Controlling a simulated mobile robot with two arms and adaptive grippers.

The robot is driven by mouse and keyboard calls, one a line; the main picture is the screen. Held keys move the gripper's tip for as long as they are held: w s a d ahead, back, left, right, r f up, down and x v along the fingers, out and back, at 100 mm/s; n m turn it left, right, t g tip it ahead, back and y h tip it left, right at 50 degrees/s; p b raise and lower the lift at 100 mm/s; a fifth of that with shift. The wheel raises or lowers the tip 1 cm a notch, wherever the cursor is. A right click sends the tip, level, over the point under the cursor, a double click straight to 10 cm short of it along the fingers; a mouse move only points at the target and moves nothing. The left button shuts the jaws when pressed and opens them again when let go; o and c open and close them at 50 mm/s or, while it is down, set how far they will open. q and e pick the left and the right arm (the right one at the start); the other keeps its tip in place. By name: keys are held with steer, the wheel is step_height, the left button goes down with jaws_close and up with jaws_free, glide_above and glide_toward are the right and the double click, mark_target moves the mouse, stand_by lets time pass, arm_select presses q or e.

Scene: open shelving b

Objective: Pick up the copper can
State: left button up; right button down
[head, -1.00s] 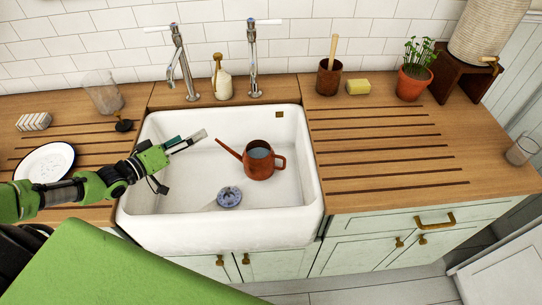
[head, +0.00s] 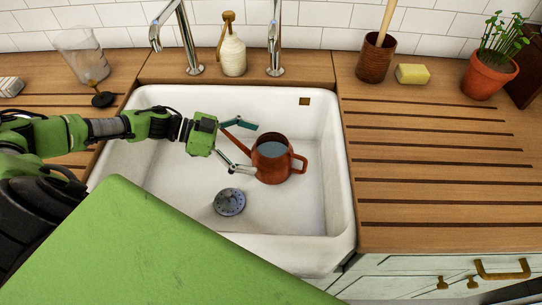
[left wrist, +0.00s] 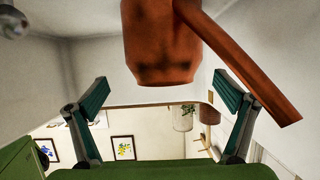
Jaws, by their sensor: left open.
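The copper can (head: 271,163), a watering can with a long spout and a loop handle, stands upright in the white sink (head: 339,190). Bluish water shows inside it. My left gripper (head: 253,149) is open at the can's left, spout side, with one finger behind the spout and one in front. The fingertips are close to the body; I cannot tell whether they touch it. In the left wrist view the can (left wrist: 160,45) fills the top middle, with its spout slanting down to the right, and the open gripper (left wrist: 160,84) has nothing clamped. My right gripper is not in view.
A round drain piece (head: 229,202) sits on the sink floor. Two taps and a soap dispenser (head: 233,55) stand behind. On the right counter (head: 430,200) are a brown pot (head: 376,58), a sponge (head: 412,74) and a potted plant (head: 489,75). A glass (head: 80,58) stands at the left.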

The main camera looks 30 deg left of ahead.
mark_target(286, 152)
arm_select(q)
steer(key=x, duration=0.4)
steer(key=shift+w+d, duration=0.1)
steer(key=shift+w, duration=0.05)
steer(key=shift+w+d+f, duration=0.1)
steer(key=shift+w+d, duration=0.15)
steer(key=shift+d, duration=0.1)
steer(key=x, duration=0.2)
steer(key=p+x, duration=0.1)
steer(key=x, duration=0.1)
steer(key=shift+w+d+f, duration=0.1)
steer(key=shift+w+d, duration=0.1)
steer(key=shift+w, duration=0.2)
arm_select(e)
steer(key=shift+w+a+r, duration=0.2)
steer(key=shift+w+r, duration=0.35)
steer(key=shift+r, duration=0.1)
arm_select(q)
steer(key=c, duration=2.2)
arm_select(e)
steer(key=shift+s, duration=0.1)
arm_select(q)
steer(key=shift+o, duration=0.2)
steer(key=shift+r, duration=0.25)
